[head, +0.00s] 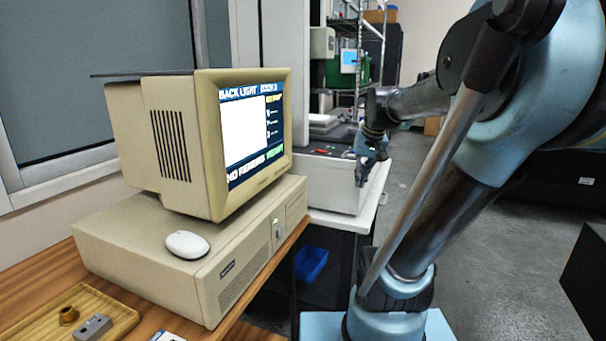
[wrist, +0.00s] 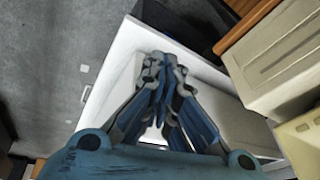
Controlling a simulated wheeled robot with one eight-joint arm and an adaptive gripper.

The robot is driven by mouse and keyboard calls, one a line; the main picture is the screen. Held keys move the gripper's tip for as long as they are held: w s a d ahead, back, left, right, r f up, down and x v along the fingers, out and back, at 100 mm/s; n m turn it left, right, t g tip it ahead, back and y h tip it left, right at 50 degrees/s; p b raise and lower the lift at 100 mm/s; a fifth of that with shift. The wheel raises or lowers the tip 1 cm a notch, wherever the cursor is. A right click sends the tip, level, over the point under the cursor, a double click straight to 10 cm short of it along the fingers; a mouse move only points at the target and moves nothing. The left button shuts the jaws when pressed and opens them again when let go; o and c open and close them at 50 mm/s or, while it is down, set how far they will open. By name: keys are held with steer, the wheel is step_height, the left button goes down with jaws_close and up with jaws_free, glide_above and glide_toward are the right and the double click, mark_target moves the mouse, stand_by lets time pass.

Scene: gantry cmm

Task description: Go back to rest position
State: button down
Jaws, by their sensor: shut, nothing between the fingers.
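My gripper (head: 366,165) hangs at the end of my blue and black arm, to the right of the old computer, in the head view. In the wrist view my gripper (wrist: 163,68) has its two fingers drawn together with nothing between them. Behind the fingers in that view is a white surface (wrist: 125,50). In the head view the gripper is in front of a white cabinet (head: 330,185) and appears apart from it, though the exact gap cannot be told.
A beige monitor (head: 180,150) stands on a beige computer case (head: 150,255), with a white mouse (head: 187,244) on the case. A wooden tray (head: 70,322) holds small parts on the wooden desk (head: 30,277). A blue bin (head: 311,263) sits below. Grey floor (head: 520,250) is open at right.

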steer(key=s+d+f+g+h, duration=0.1)
steer(key=s+f, duration=1.4)
steer(key=s, duration=0.1)
steer(key=shift+d+n, duration=0.2)
steer(key=shift+n, duration=0.2)
